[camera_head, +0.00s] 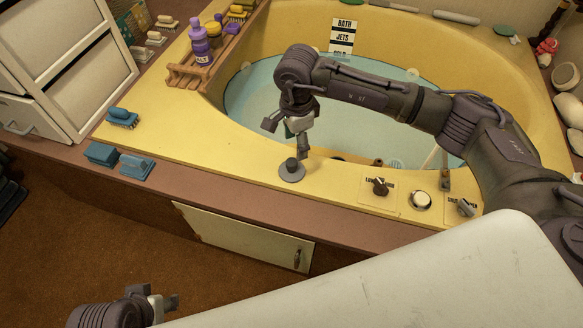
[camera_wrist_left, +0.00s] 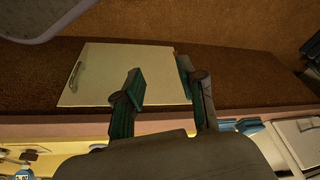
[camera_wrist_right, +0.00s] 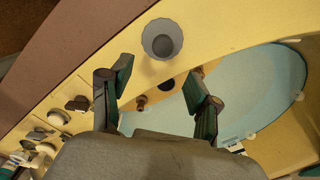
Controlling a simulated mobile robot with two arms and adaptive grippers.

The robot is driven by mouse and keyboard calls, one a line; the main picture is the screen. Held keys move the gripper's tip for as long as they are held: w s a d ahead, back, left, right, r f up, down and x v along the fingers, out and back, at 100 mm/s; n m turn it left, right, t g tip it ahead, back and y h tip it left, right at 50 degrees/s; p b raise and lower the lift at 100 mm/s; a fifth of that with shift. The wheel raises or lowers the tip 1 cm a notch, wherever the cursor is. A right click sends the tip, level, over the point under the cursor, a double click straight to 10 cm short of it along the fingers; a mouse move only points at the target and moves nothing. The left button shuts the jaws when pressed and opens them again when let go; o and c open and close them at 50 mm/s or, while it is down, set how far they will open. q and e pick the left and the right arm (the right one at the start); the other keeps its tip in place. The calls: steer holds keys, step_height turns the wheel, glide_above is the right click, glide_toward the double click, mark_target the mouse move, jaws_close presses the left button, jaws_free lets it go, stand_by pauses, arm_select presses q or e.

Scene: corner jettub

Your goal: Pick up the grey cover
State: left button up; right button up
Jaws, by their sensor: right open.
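The grey cover (camera_head: 291,171), a round flange with a raised darker knob, sits on the yellow tub rim near its front edge. In the right wrist view the grey cover (camera_wrist_right: 162,40) shows as a round, cup-like shape just beyond the fingertips. My right gripper (camera_head: 287,136) is above it, pointing down, open and empty; its fingers (camera_wrist_right: 157,72) are spread and apart from the cover. My left gripper (camera_head: 158,302) is low at the bottom left, away from the tub. In the left wrist view its fingers (camera_wrist_left: 160,72) are apart with nothing between them.
Control knobs (camera_head: 379,187) stand on the rim right of the cover. Blue brushes (camera_head: 136,166) lie at the left corner. A wooden caddy (camera_head: 190,76) with purple bottles (camera_head: 200,42) stands at the back left. A white cabinet door (camera_head: 245,236) is in the tub's front.

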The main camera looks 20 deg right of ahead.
mark_target(291, 161)
steer(key=f, duration=0.4)
steer(key=shift+a+f+b, duration=0.15)
steer(key=shift+a+b, duration=0.05)
steer(key=shift+b, duration=0.1)
steer(key=shift+a+f+b, duration=0.2)
steer(key=shift+f, duration=0.4)
steer(key=shift+a+f+b, duration=0.15)
steer(key=shift+f, duration=0.45)
step_height(291, 161, down, 2)
steer(key=shift+w+f, duration=0.1)
arm_select(q)
steer(key=shift+w+d+f+t, duration=0.15)
steer(key=shift+w+f+t, duration=0.15)
steer(key=shift+w, duration=0.25)
steer(key=shift+w+d+f+t, duration=0.15)
steer(key=shift+w+f+t, duration=0.15)
steer(key=shift+w, duration=0.25)
arm_select(e)
jaws_close()
